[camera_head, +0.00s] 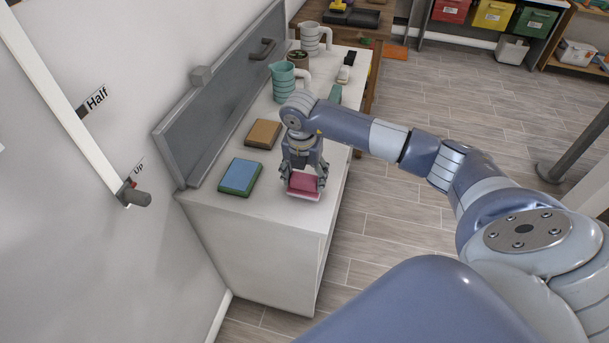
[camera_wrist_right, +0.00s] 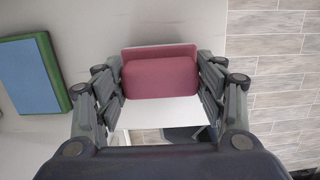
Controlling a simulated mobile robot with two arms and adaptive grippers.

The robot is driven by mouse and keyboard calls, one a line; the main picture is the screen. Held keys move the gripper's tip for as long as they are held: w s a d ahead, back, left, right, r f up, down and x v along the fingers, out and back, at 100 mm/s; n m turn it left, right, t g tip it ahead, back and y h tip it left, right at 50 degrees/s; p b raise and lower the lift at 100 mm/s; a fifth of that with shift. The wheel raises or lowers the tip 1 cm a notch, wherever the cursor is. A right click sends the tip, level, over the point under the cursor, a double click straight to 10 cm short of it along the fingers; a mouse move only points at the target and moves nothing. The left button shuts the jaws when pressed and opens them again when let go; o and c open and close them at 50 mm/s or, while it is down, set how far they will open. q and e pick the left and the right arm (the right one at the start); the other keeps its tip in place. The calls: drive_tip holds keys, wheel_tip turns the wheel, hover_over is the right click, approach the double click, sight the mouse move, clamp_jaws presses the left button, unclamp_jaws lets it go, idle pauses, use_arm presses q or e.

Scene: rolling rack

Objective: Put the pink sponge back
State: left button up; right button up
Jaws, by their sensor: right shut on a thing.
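The pink sponge (camera_head: 303,183) is between the fingers of my right gripper (camera_head: 303,178), near the front end of the white counter. In the right wrist view the pink sponge (camera_wrist_right: 160,77) sits between the two fingers, which are shut on it from both sides. A paler flat edge shows under the sponge in the head view. I cannot tell whether the sponge touches the counter. My left gripper is not in view.
On the white counter (camera_head: 270,207), a blue and green sponge (camera_head: 240,177) and a brown block (camera_head: 264,133) lie left of the gripper. A teal jug (camera_head: 284,80) and a pale jug (camera_head: 312,38) stand farther back. A grey panel (camera_head: 225,100) runs along the wall side.

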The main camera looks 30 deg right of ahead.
sight(303, 180)
drive_tip(key=shift+f, duration=0.6)
drive_tip(key=o, duration=0.9)
drive_tip(key=shift+o, duration=0.2)
drive_tip(key=shift+r, duration=0.15)
drive_tip(key=r+b, duration=0.1)
drive_tip(key=r, duration=0.2)
drive_tip(key=r+b, duration=0.1)
drive_tip(key=r, duration=0.3)
drive_tip(key=a+r+b, duration=0.1)
drive_tip(key=r, duration=0.2)
drive_tip(key=shift+s+r, duration=0.15)
drive_tip(key=shift+s, duration=0.2)
drive_tip(key=shift+a+r, duration=0.1)
drive_tip(key=shift+r, duration=0.65)
